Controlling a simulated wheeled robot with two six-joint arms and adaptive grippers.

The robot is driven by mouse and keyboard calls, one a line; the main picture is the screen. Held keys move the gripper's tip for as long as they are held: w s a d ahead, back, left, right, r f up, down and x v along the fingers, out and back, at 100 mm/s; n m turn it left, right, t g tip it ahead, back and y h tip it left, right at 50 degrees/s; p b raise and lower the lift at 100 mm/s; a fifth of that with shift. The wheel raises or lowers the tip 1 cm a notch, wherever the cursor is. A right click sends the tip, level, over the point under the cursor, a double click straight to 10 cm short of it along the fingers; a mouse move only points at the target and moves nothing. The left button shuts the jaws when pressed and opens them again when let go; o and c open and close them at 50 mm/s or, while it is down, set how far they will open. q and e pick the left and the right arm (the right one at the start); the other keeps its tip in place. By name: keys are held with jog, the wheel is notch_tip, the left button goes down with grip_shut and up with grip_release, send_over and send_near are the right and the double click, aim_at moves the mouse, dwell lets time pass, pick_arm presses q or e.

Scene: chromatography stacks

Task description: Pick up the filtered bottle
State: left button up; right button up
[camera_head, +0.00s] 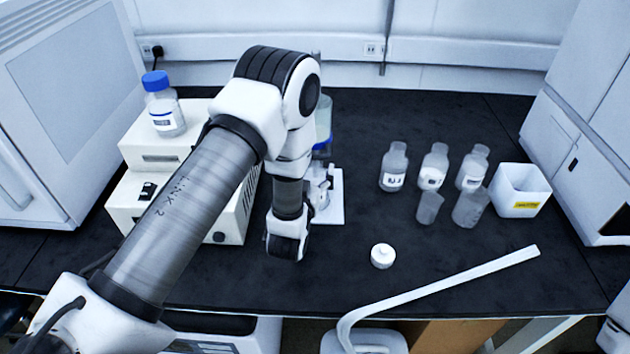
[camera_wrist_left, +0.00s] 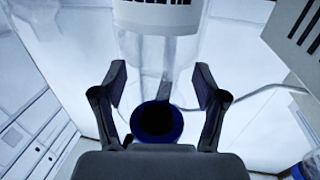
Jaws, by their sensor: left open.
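In the head view a clear vessel with a blue band (camera_head: 322,147) stands on a white-based stand (camera_head: 335,205), partly hidden behind my left arm. I cannot tell for sure that it is the filtered bottle. In the left wrist view a clear glass bottle (camera_wrist_left: 150,45) with a dark printed label is ahead of my left gripper (camera_wrist_left: 160,85). A blue ring with a dark centre (camera_wrist_left: 157,122) lies between the bases of the fingers. The fingers are apart, one on each side, with no clear contact. My left fingertips are not clear in the head view. My right gripper is out of view.
A blue-capped bottle (camera_head: 165,105) stands on stacked white instruments (camera_head: 155,160) at left. Several small labelled bottles (camera_head: 433,168) and a white bin (camera_head: 519,190) stand at right. A white cap (camera_head: 383,256) lies on the black bench (camera_head: 450,120). The middle bench is mostly clear.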

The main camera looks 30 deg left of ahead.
pick_arm(q)
jog(key=shift+x, duration=0.9)
jog(key=shift+s+d, duration=0.1)
jog(key=shift+d, duration=0.05)
jog(key=shift+c, duration=0.7)
grip_shut()
jog(key=shift+r, duration=0.15)
